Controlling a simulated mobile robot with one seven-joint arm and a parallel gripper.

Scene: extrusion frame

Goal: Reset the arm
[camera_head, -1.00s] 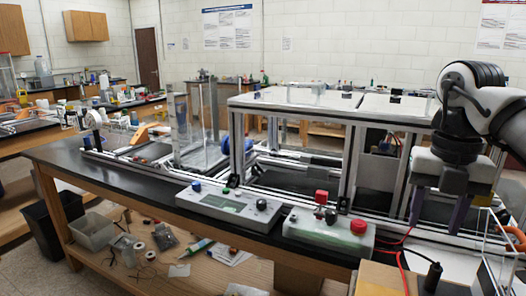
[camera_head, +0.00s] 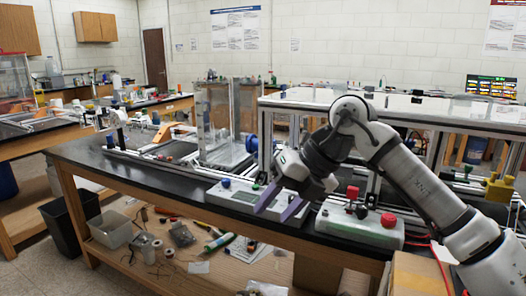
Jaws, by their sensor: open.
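My arm (camera_head: 405,170) reaches in from the lower right and bends over at its elbow in front of the extrusion frame (camera_head: 400,108). My gripper (camera_head: 278,206) points down and to the left, with two purple fingers apart and nothing between them. It is in front of the grey control box (camera_head: 236,194) with the blue knob and covers part of it. I cannot tell how far the fingers are from the box. The second control box (camera_head: 355,222), with red buttons, is to the right of the gripper.
The black bench top (camera_head: 110,160) is mostly clear at the left. A clear upright panel (camera_head: 215,122) stands on the bench. Several loose items lie on the wooden lower shelf (camera_head: 215,270). A cardboard box (camera_head: 415,272) is at the lower right. A black bin (camera_head: 62,225) stands on the floor.

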